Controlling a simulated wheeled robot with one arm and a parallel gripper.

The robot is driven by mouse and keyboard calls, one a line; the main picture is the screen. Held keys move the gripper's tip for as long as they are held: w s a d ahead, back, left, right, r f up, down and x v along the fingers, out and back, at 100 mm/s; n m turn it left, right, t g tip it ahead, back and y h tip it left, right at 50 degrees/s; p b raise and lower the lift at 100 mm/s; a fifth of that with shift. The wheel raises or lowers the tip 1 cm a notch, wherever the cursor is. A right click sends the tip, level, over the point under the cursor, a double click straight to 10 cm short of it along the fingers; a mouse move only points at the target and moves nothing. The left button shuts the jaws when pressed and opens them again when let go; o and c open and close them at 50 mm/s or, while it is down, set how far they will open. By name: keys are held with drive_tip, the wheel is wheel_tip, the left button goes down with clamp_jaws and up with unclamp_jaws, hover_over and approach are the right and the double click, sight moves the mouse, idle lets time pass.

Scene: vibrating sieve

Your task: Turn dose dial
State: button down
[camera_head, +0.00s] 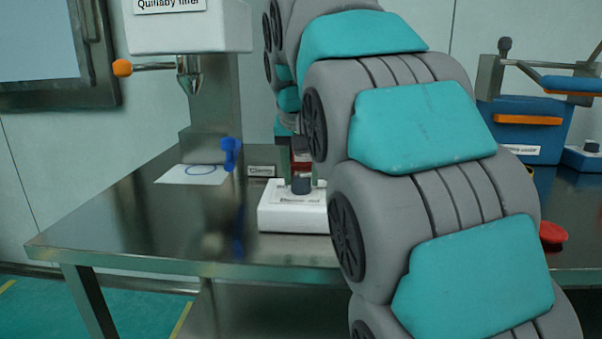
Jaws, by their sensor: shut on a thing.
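The dose dial is a dark grey knob (301,184) on top of a small white box (292,218) on the steel table, left of my arm. The label on the box is too small to read fully. My gripper (301,182) comes down from above, with one greenish finger on each side of the knob. It is shut on the knob. My arm hides the right part of the box and most of the gripper body.
The steel table (130,221) is clear at its left front. Behind stand a white filler machine (190,30) with an orange-tipped lever (122,68), a blue piece (230,153) and a white sheet (172,176). At right are a blue machine (530,133) and a red object (552,233).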

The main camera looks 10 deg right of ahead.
drive_tip(key=shift+n, duration=0.3)
drive_tip(key=n+y, duration=0.1)
drive_tip(key=n, duration=0.2)
drive_tip(key=shift+r+n+y, duration=0.15)
drive_tip(key=shift+n+y, duration=0.15)
drive_tip(key=n+y+p, duration=0.1)
drive_tip(key=n, duration=0.2)
drive_tip(key=shift+d+n, duration=0.15)
drive_tip(key=shift+n, duration=0.15)
drive_tip(key=n+y, duration=0.1)
drive_tip(key=n, duration=0.1)
drive_tip(key=n+g+y+p, duration=0.1)
drive_tip(key=n, duration=0.2)
drive_tip(key=shift+w+d, duration=0.15)
drive_tip(key=shift+n+g+y, duration=0.4)
drive_tip(key=shift+n+g, duration=0.1)
drive_tip(key=shift+n, duration=1.2)
drive_tip(key=shift+c, duration=1.6)
unclamp_jaws()
